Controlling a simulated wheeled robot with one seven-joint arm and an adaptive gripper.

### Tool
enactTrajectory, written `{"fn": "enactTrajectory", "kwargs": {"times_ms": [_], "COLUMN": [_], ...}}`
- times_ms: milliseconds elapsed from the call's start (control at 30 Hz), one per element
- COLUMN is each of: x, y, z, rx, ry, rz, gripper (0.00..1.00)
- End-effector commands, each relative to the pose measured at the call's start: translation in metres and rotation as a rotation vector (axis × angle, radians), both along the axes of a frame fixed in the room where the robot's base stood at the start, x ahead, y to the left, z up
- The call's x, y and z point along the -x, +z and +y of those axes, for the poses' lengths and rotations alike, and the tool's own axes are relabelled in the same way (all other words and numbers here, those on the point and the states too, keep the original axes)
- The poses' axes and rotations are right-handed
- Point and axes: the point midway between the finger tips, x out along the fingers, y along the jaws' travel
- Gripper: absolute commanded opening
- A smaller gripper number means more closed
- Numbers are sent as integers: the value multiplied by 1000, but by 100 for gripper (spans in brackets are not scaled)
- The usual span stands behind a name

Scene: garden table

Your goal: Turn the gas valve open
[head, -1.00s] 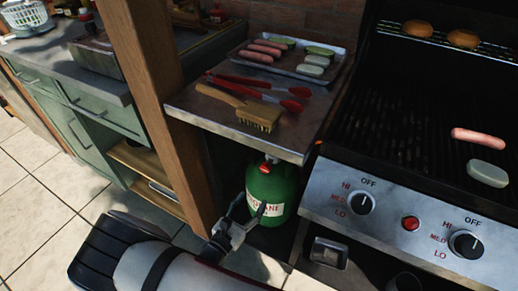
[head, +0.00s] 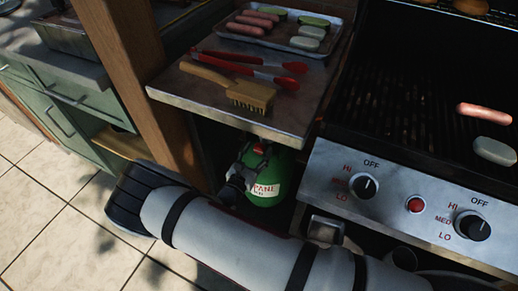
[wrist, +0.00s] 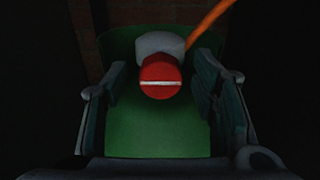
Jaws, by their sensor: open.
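The green gas tank (head: 270,179) stands in the dark space under the side shelf. Its red valve knob (wrist: 160,77) faces the wrist camera, with a white line lying level across it. The knob shows only as a small red spot in the head view (head: 258,149). My gripper (head: 246,163) is at the top of the tank. In the wrist view its open fingers (wrist: 160,85) stand left and right of the knob, with a gap on each side. Whether the fingertips reach as deep as the knob is hard to tell.
The metal side shelf (head: 200,97) hangs close above my gripper, holding a brush (head: 250,95), tongs and a food tray. A wooden post (head: 130,70) stands left. The grill panel (head: 390,200) is right. An orange hose (wrist: 208,22) rises behind the knob.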

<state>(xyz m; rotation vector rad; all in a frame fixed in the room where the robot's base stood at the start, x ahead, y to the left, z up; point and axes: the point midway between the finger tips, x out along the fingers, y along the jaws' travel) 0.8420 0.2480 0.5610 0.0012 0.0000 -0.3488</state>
Motion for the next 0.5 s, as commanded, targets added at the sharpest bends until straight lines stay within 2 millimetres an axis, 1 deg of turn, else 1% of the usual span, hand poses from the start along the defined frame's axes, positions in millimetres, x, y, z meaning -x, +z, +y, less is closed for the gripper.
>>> {"fn": "enactTrajectory", "kwargs": {"times_ms": [100, 200, 467, 500], "x": [-10, -14, -15, -15], "y": [0, 0, 0, 0], "z": [-4, -6, -6, -6], "rx": [0, 0, 0, 0], "ry": [-2, -1, 0, 0], "rz": [-1, -1, -1, -1], "gripper": [53, 53, 53, 51]}}
